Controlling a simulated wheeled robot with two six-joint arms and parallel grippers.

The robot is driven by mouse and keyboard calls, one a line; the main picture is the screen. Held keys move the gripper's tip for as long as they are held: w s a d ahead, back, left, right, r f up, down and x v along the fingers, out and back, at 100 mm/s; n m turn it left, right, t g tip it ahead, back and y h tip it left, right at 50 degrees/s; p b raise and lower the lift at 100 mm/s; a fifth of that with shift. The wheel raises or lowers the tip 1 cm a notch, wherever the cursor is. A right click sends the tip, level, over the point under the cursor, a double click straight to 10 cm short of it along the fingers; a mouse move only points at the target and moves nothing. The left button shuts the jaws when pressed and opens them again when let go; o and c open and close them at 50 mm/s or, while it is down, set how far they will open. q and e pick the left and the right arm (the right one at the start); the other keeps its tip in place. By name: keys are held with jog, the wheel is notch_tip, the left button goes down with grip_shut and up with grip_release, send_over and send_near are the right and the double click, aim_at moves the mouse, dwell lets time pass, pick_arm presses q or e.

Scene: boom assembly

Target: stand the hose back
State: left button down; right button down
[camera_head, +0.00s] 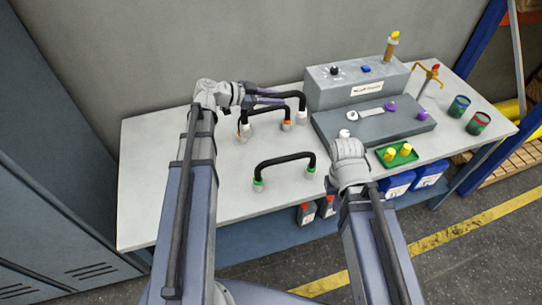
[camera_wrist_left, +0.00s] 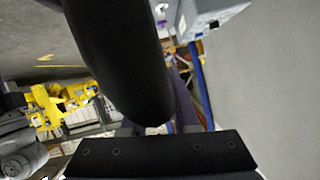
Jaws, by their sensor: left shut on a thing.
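My left gripper (camera_head: 264,97) is shut on a black hose (camera_head: 294,94) near the back of the table, with a pale end fitting (camera_head: 302,117) at its right. The same hose fills the middle of the left wrist view (camera_wrist_left: 118,60). Another black hose with orange rings (camera_head: 266,109) stands as an arch close beneath and behind it, partly hidden by the gripper. A third hose with green rings (camera_head: 285,160) stands as an arch nearer the front, apart from both. My right gripper (camera_head: 347,146) is at the grey block's front edge; its fingers are hidden.
A grey stepped block (camera_head: 328,91) with small parts stands at the back right of the table (camera_head: 150,190). A green tray (camera_head: 397,162) with yellow pieces and two dark cans (camera_head: 458,107) are further right. The table's left side is clear.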

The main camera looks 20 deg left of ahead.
aim_at(241, 132)
pick_arm(q)
jog(key=shift+w+r+p, duration=0.25)
jog(key=shift+r+p, duration=0.05)
jog(key=shift+r, duration=0.3)
notch_tip(241, 132, down, 17)
jog(key=b, duration=1.7)
jog(key=shift+f, duration=0.15)
jog(key=shift+f+b, duration=0.15)
jog(key=shift+b, duration=0.2)
jog(key=c, duration=0.7)
grip_release()
jog(key=p+v, duration=0.5)
jog(key=v, duration=0.7)
jog(key=shift+r, duration=0.25)
